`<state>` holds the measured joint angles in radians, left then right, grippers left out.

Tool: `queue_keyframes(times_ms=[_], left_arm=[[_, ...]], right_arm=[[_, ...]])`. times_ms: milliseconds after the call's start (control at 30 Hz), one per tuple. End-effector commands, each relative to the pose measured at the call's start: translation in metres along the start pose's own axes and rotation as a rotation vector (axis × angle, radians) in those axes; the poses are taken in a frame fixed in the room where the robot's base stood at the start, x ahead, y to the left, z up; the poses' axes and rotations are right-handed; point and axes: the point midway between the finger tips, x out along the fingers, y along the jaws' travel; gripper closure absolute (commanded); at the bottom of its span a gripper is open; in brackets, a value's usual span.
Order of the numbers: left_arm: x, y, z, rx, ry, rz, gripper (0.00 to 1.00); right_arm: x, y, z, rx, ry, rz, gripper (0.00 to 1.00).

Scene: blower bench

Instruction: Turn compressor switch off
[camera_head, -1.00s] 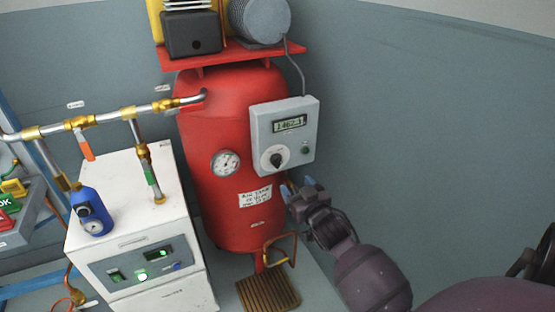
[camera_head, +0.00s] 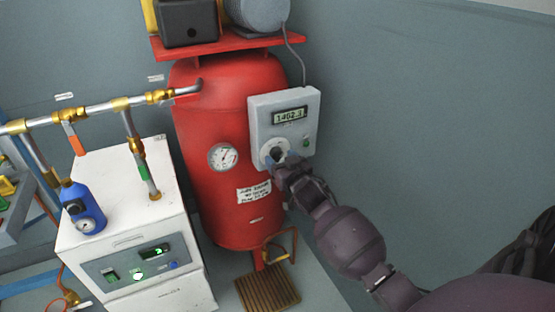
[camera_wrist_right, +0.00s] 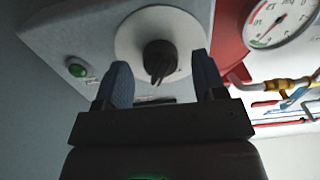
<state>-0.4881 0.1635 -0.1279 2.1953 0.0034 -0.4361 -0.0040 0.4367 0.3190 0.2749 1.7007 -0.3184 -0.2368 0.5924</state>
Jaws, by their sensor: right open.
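The compressor is a red upright tank (camera_head: 207,130) with a grey control box (camera_head: 258,112) on its right side. The box has a display reading about 1402 and a black rotary switch on a pale round plate (camera_wrist_right: 126,38). In the right wrist view the black switch knob (camera_wrist_right: 159,60) stands just beyond and between my two blue fingertips. My right gripper (camera_head: 282,160) is open in front of the lower part of the box and partly covers the switch in the head view. My left gripper is not in view.
A green light (camera_wrist_right: 77,68) sits beside the switch. A pressure gauge (camera_head: 223,157) is on the tank. A white dryer cabinet (camera_head: 125,225) with a blue bottle (camera_head: 83,208) stands left, under metal pipes (camera_head: 85,115). Room right of the tank is clear up to the wall.

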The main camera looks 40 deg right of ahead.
Motion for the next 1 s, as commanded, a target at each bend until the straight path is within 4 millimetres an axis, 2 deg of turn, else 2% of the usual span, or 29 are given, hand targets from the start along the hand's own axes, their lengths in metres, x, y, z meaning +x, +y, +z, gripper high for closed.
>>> queue_keyframes(times_ms=[200,467,800,1000], left_arm=[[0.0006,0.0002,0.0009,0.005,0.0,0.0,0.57],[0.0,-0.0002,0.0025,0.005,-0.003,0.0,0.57],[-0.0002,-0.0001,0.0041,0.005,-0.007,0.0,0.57],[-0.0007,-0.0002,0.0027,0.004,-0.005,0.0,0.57]], right_arm=[[0.0112,-0.0002,0.0003,0.001,-0.001,0.0,0.36],[0.0119,-0.0002,-0.0007,0.001,0.0,0.0,0.36],[0.0117,-0.0002,-0.0005,0.001,0.0,0.0,0.85],[0.0116,-0.0002,-0.001,-0.014,0.0,0.0,0.85]])
